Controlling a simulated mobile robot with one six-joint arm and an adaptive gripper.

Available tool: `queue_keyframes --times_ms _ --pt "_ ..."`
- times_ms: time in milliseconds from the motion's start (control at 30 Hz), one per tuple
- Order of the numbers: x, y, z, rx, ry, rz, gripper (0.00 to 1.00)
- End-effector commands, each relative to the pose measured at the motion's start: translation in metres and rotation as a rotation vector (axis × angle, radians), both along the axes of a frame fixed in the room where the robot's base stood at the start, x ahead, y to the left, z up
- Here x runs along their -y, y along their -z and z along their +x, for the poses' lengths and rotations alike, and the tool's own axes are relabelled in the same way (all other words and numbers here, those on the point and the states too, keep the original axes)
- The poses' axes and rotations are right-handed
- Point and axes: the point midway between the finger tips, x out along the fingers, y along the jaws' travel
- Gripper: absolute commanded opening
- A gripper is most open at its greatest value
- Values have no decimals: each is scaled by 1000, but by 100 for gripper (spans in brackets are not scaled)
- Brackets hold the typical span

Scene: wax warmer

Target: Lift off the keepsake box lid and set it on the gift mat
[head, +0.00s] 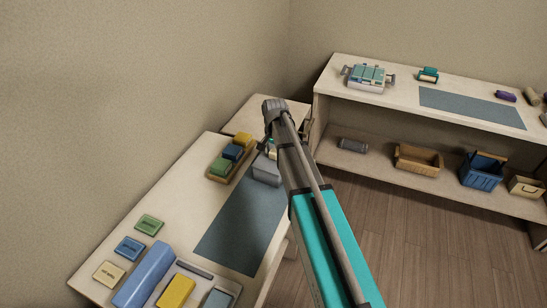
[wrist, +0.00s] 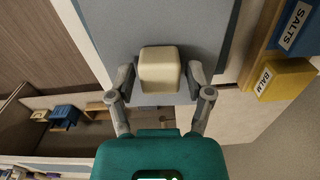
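A grey box (head: 267,171) stands at the far end of the blue-grey mat (head: 236,235) on the left table, partly hidden by my arm. My gripper (wrist: 162,70) points down over it, and the arm hides most of it in the head view. In the wrist view a cream, rounded knob-like block (wrist: 160,70) sits between the two fingers, which press close on both its sides with no clear gap. Beneath it is a flat grey surface (wrist: 165,22). I cannot tell whether this is the lid's top or the mat, nor whether the lid is clear of the box.
A tray with several blocks (head: 218,175) lies left of the box; the wrist view shows the yellow BALM block (wrist: 285,80). A blue case (head: 143,275) and coloured tiles (head: 149,224) are nearer. The right shelf has another blue-grey mat (head: 470,107), bare. The left mat's near part is free.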

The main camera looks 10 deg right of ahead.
Motion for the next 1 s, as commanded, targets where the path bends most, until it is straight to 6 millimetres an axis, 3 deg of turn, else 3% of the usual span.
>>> queue_keyframes --times_ms 33,300,1000 --pt "0 0 0 0 0 0 47" --pt "0 0 0 0 0 0 0" --pt "0 -5 0 0 -1 0 0"
